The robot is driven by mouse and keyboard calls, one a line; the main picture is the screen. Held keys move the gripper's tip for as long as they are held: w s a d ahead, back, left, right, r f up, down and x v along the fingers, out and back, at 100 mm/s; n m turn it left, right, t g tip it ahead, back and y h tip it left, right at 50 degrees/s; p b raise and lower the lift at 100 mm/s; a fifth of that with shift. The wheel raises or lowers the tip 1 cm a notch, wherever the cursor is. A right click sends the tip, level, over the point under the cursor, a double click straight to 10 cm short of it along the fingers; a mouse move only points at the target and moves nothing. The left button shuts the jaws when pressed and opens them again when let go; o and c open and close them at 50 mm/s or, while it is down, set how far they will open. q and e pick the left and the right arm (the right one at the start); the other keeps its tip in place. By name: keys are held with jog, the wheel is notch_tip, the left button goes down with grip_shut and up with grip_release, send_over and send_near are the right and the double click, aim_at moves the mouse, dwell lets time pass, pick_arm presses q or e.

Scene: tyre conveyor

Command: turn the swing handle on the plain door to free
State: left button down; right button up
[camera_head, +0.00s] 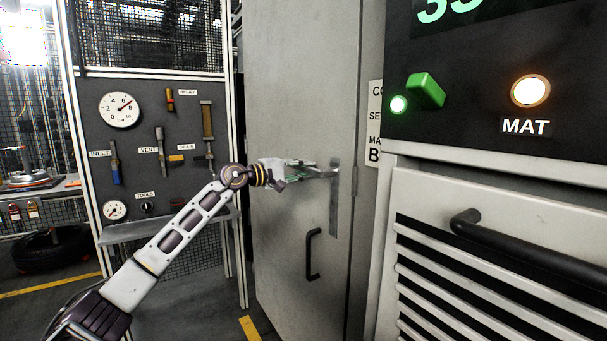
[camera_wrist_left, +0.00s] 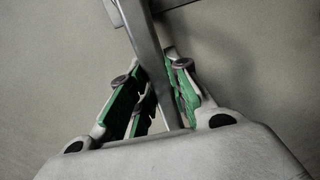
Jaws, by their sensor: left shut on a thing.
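The plain grey door (camera_head: 290,80) stands upright in the middle of the head view. A long metal plate (camera_head: 334,215) on it carries the swing handle, whose lever is mostly hidden by my fingers there. My left gripper (camera_head: 312,170) reaches the lever from the left. In the left wrist view the handle (camera_wrist_left: 146,45) is a flat grey metal bar running down between the green finger pads. My left gripper (camera_wrist_left: 155,88) is shut on it. My right gripper is in neither view.
A black pull handle (camera_head: 309,255) sits low on the door. A panel with a green switch (camera_head: 426,90) and a black bar handle (camera_head: 530,252) stand close on the right.

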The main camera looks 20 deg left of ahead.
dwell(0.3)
pick_arm(q)
jog(key=c, duration=1.3)
grip_release()
jog(key=shift+d, duration=0.1)
jog(key=shift+s, duration=0.1)
jog(key=shift+v, duration=5.95)
